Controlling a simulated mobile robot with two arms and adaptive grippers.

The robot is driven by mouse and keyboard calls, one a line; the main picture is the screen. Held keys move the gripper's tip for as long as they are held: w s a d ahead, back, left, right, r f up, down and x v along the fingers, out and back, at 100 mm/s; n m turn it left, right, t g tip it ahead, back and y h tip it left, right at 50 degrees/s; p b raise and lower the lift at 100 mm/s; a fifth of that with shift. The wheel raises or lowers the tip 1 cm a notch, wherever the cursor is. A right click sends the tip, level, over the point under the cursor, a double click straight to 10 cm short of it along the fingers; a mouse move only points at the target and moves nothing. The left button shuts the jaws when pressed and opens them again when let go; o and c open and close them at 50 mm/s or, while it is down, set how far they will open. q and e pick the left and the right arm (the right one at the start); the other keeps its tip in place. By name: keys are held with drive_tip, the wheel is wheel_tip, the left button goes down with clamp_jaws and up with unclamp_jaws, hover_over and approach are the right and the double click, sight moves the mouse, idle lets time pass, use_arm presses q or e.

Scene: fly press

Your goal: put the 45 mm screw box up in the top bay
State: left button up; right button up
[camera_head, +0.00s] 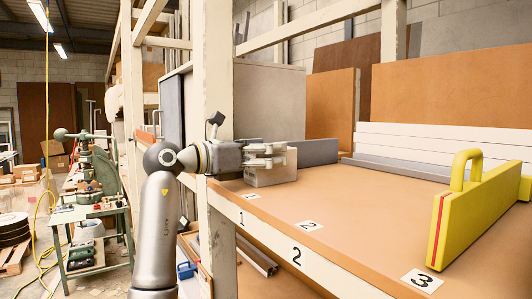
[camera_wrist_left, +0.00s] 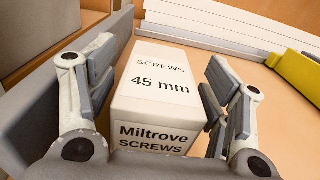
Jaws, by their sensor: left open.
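The white 45 mm screw box (camera_head: 272,174) stands upright on the brown top shelf (camera_head: 355,203), behind the number 1 tag. In the left wrist view the box (camera_wrist_left: 163,82) shows "SCREWS 45 mm" on its top and "Miltrove SCREWS" on its near face. My left gripper (camera_head: 268,154) is at the box, its fingers apart. In the left wrist view the left gripper (camera_wrist_left: 158,88) has one finger on each side of the box. A gap shows between the box and the right finger; the left finger is very close to the box, and I cannot tell if it touches.
A grey upright panel (camera_head: 316,151) stands just behind the box. A yellow divider with a handle (camera_head: 478,212) stands at the right near tag 3 (camera_head: 422,281). The shelf between is clear. A white post (camera_head: 213,80) rises at the shelf's left front.

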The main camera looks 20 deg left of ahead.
use_arm(q)
drive_tip(key=shift+a+r, duration=0.1)
drive_tip(key=b+v, duration=0.7)
drive_tip(key=v, duration=0.5)
